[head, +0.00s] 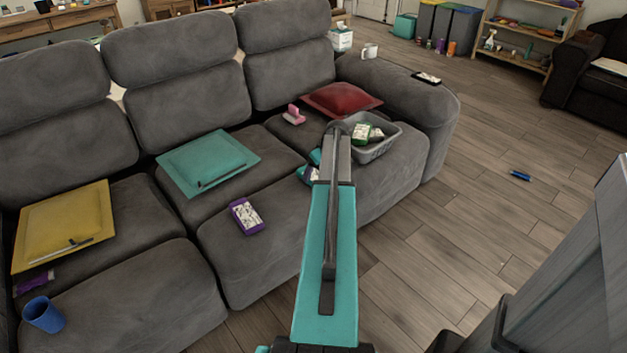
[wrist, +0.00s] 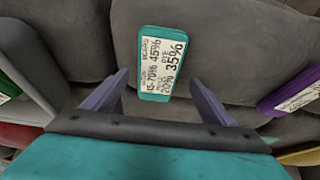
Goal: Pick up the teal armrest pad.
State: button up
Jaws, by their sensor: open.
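A teal block with a white printed label (wrist: 162,63) lies on the grey sofa seat in the wrist view, between and just beyond the fingers of my gripper (wrist: 158,78). The fingers are open and empty, one on each side of its near end. In the head view my arm hides most of that area; a small labelled piece (head: 311,176) shows beside it. A flat teal square pad (head: 215,156) lies on the middle seat, left of my arm, with a dark stick on it. Both are teal; I cannot tell for certain which one is the armrest pad.
A grey basket (head: 396,140) with packets stands right of my arm, before a red cushion (head: 340,98). A purple labelled box (head: 246,216) lies near the seat front. A yellow pad (head: 65,222) and blue cup (head: 43,315) are left. The floor at right is mostly clear.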

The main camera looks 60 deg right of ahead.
aim_at(315, 175)
jog(key=shift+x, duration=2.25)
jog(key=shift+d, duration=0.2)
jog(key=c, duration=1.2)
jog(key=shift+o, duration=0.2)
jog(key=shift+r, duration=0.1)
jog(key=shift+r, duration=0.8)
notch_tip(315, 175, up, 2)
jog(key=shift+s+a, duration=0.1)
jog(key=shift+s, duration=0.05)
jog(key=s+a, duration=0.3)
jog(key=s, duration=0.4)
jog(key=s+a+r, duration=0.1)
jog(key=s+a, duration=0.2)
jog(key=s, duration=0.4)
jog(key=shift+s+r, duration=0.15)
jog(key=shift+s, duration=0.05)
